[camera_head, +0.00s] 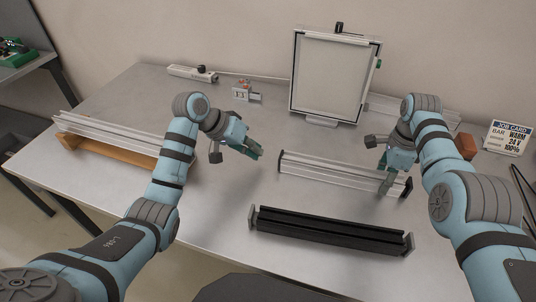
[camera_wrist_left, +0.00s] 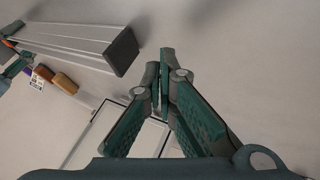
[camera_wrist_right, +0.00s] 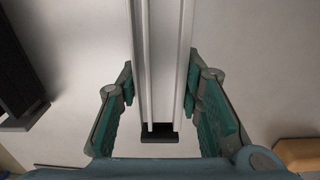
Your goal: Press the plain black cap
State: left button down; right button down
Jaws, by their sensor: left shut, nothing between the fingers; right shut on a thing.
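A silver light bar (camera_head: 330,172) lies on the table, with a dark cap (camera_head: 281,160) at its left end and another (camera_head: 407,188) at its right end. The left cap looks plain black in the left wrist view (camera_wrist_left: 121,52). A small orange patch (camera_wrist_left: 9,29) shows near the bar's far end there. My left gripper (camera_head: 257,154) is shut and empty, just left of the bar's left cap and apart from it. My right gripper (camera_head: 386,184) is shut on the bar near its right end. The right wrist view shows its fingers on both sides of the bar (camera_wrist_right: 160,70).
A black bar (camera_head: 330,231) lies in front. A framed panel (camera_head: 334,75) stands behind, with a black knob on top and a green one at its side. A silver bar on an orange-brown base (camera_head: 110,145) lies left. A job card (camera_head: 507,138) stands right.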

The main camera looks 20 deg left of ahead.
pick_arm(q)
jog(key=v, duration=0.7)
jog(key=shift+s+r, duration=0.2)
jog(key=shift+r, duration=0.05)
pick_arm(e)
jog(key=shift+d, duration=0.1)
pick_arm(q)
jog(key=shift+a, duration=0.1)
pick_arm(e)
jog(key=c, duration=1.1)
grip_release()
jog(key=shift+o, duration=0.2)
